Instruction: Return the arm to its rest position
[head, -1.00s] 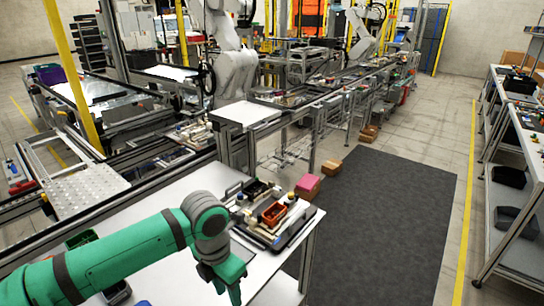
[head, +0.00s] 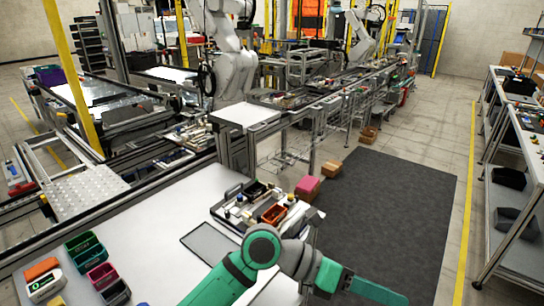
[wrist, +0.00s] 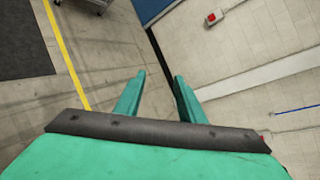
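My gripper (wrist: 157,82) shows in the wrist view with its two green fingers apart and nothing between them. In the head view my green and grey arm (head: 262,246) reaches in from the bottom edge and bends to the right. There my gripper (head: 374,290) points right and slightly down, past the right edge of the white table and over the dark mat. Its fingers look merged from that side. It appears to touch nothing.
The white table (head: 150,240) holds a fixture tray (head: 232,217) with an orange bin (head: 273,214), a flat grey panel (head: 208,243) and several small bins at left. A dark mat (head: 390,200) covers the open aisle. Shelves (head: 515,215) stand at far right.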

